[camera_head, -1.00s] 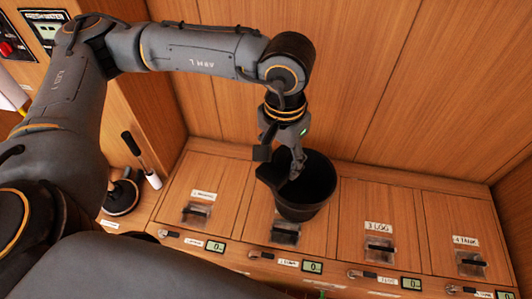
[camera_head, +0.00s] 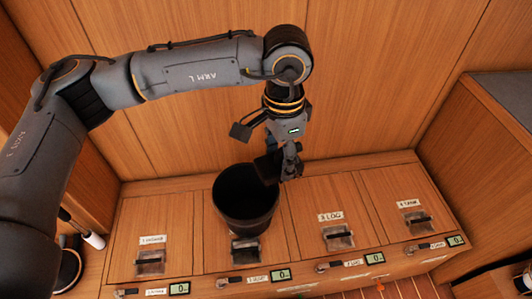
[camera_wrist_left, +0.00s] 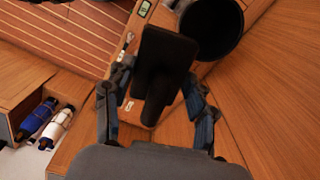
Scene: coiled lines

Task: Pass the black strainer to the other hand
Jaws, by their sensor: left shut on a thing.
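The black strainer (camera_wrist_left: 165,55) is a dark, flat-faced piece with a narrower part below, between my left fingers in the left wrist view. In the head view its dark shape (camera_head: 267,167) shows beside the fingers, overlapping the rim of a black bucket (camera_head: 245,205). My left gripper (camera_head: 291,166) is shut on the strainer, pointing down at the bucket's right side. Its two fingers (camera_wrist_left: 156,85) flank the strainer in the wrist view. I cannot tell whether the strainer touches the bucket. My right gripper is in neither view.
The bucket stands on a wooden locker top (camera_head: 330,205) with labelled, latched lids and small displays. A wooden wall (camera_head: 370,80) rises behind. A grey-topped cabinet (camera_head: 500,100) stands at right. Bottles (camera_wrist_left: 45,120) lie at left in the wrist view. The lids right of the bucket are clear.

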